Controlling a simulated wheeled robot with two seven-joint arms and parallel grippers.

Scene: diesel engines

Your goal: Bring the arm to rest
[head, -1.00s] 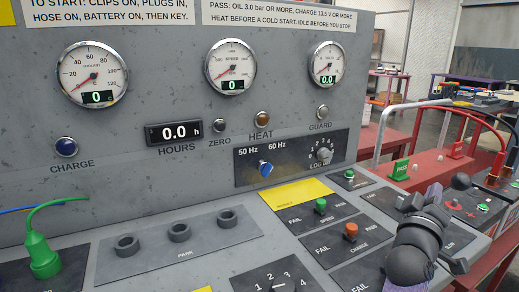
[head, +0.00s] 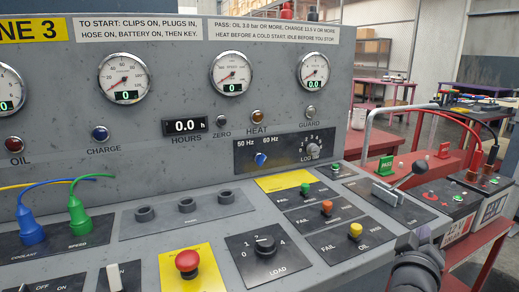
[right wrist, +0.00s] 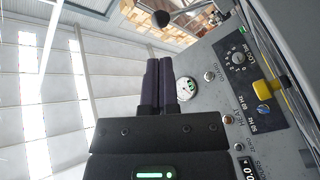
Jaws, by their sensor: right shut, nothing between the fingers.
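My right gripper (head: 414,241) is low at the right of the head view, at the console's front edge. Its dark purple fingers are pressed together with nothing between them, as the right wrist view (right wrist: 158,82) also shows. It is apart from the black-knobbed lever (head: 404,180) on the console. My left gripper is in neither view.
The grey console (head: 200,215) carries a red stop button (head: 187,262), a load dial (head: 264,245) and pass/fail sliders (head: 327,208). Green (head: 79,214) and blue (head: 29,225) plugs stand at left. A grey bent tube (head: 366,125) and red bench (head: 455,165) are at right.

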